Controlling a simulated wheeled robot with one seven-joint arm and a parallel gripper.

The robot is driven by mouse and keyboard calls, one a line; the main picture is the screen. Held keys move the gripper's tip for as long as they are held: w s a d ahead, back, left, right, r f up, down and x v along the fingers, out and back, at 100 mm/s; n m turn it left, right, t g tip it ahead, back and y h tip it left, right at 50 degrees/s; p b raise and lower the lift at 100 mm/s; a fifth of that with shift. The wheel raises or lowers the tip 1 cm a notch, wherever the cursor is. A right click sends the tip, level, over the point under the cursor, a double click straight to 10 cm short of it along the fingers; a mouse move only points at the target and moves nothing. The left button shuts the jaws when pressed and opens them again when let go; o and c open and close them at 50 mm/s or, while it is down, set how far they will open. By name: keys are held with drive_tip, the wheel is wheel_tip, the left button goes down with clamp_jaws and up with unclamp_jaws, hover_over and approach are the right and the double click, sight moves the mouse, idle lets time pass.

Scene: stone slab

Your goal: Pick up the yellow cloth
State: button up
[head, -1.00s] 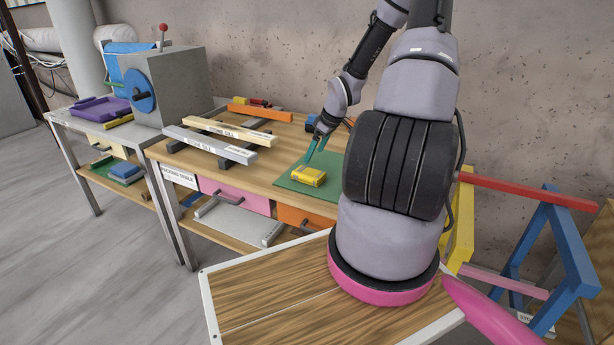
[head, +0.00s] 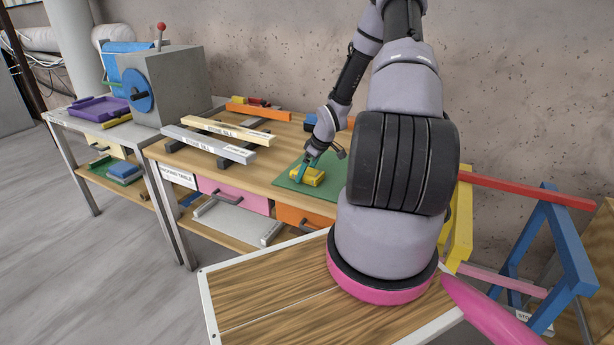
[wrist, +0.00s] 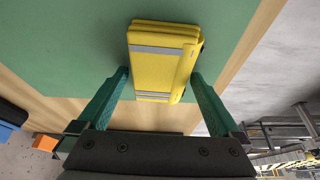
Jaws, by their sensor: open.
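The yellow cloth (head: 310,177) is a folded block with grey stripes, lying on a green mat (head: 290,184) on the wooden workbench. In the wrist view the cloth (wrist: 160,65) is at the top middle. My gripper (head: 305,170) is down at the cloth. In the wrist view my gripper (wrist: 158,82) is open, one green finger on each side of the cloth's near end. I cannot tell whether the fingers touch it. In the head view the gripper hides part of the cloth.
Two long labelled bars (head: 205,143) lie left of the mat. A grey machine with a blue wheel (head: 140,90) stands further left. An orange bar (head: 259,111) lies at the back. A blue trestle (head: 555,250) with a red rail stands at the right. The mat around the cloth is clear.

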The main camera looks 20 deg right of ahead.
sight(307, 171)
drive_tip(key=shift+f, duration=0.15)
drive_tip(key=shift+c, duration=0.6)
drive_tip(key=c, duration=1.1)
drive_tip(key=shift+o, duration=0.2)
wheel_tip(307, 171, up, 10)
